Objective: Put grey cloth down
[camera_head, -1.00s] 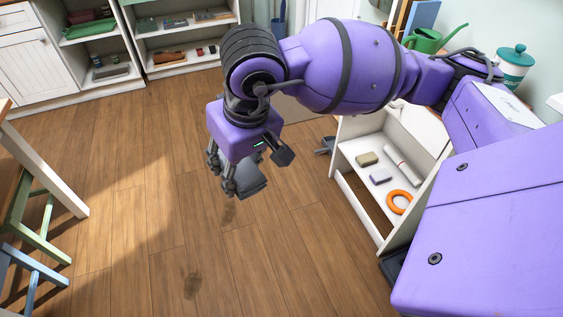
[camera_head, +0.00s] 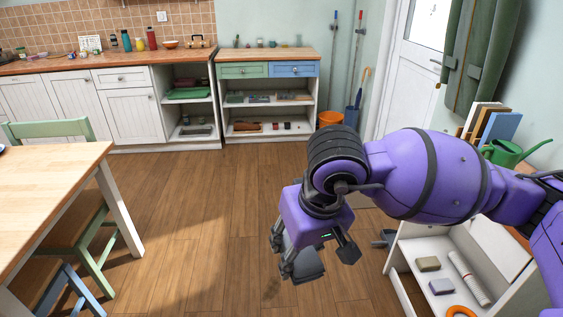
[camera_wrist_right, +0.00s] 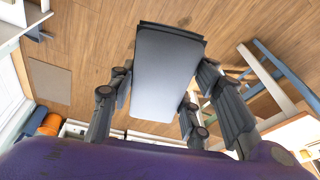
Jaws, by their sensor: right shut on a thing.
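The grey cloth (camera_head: 310,266) looks like a folded, flat pad. It is held in my right gripper (camera_head: 297,264), which hangs over the wooden floor in the head view. In the right wrist view the cloth (camera_wrist_right: 165,72) lies between the fingers of my right gripper (camera_wrist_right: 160,88), which are shut on it. The cloth is clear of any surface there. Part of it is hidden by the fingers in the head view. My left gripper is not in view.
A white open cabinet (camera_head: 410,262) at right holds sponges, a white roll and an orange ring (camera_head: 461,312). Open shelves (camera_head: 268,112) stand at the back. The middle floor (camera_head: 200,215) is clear.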

